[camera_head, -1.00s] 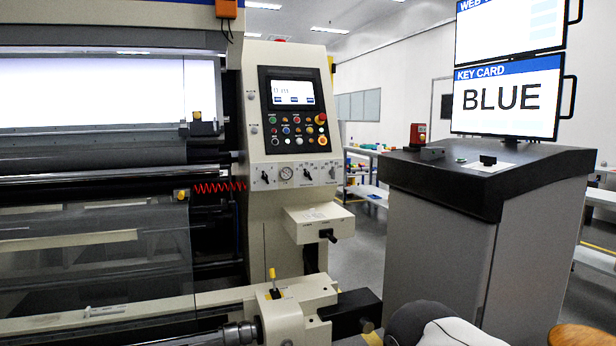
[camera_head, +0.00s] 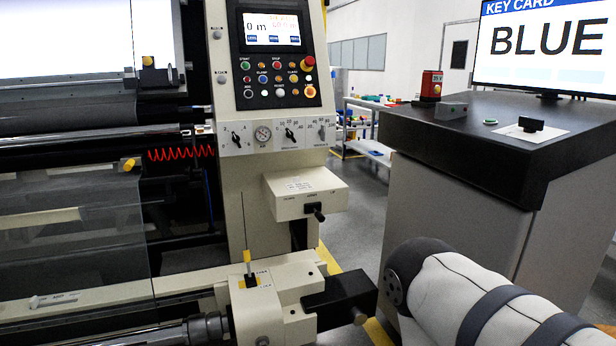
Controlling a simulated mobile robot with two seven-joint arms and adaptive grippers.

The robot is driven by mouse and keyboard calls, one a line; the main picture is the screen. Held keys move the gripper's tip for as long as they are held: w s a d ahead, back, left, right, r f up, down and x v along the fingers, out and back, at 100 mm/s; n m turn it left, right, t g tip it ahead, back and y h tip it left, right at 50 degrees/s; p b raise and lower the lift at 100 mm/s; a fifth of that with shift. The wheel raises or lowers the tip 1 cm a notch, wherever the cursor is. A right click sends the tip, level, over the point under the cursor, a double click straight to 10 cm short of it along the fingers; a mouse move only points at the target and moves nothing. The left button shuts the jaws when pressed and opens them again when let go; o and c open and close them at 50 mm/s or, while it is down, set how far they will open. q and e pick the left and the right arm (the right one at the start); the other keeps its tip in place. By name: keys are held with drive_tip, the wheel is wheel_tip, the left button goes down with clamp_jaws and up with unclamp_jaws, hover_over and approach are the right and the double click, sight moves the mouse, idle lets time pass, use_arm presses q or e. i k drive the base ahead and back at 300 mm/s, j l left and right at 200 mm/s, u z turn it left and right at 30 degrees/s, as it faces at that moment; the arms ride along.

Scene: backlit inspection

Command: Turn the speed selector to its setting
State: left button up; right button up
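A strip with dial knobs sits below the button panel on the cream machine column. It has a black knob on the left (camera_head: 236,139), a round gauge (camera_head: 263,135), a black pointer knob in the middle (camera_head: 291,135) and a grey knob on the right (camera_head: 322,132). Numbers ring the middle and right knobs. Their lettering is too small to tell which one is the speed selector. Another black knob (camera_head: 531,124) stands on a white plate on the dark console. A white arm link of mine fills the lower right. Neither of my grippers is in view.
The button panel (camera_head: 278,75) has a lit screen and a red stop button (camera_head: 308,61). The dark-topped console (camera_head: 470,140) stands at right, below a monitor reading "KEY CARD BLUE" (camera_head: 548,45). A cream box with a handle (camera_head: 305,192) juts out below the knobs.

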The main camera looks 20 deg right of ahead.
sight(290, 133)
drive_tip(key=i+l, duration=1.65)
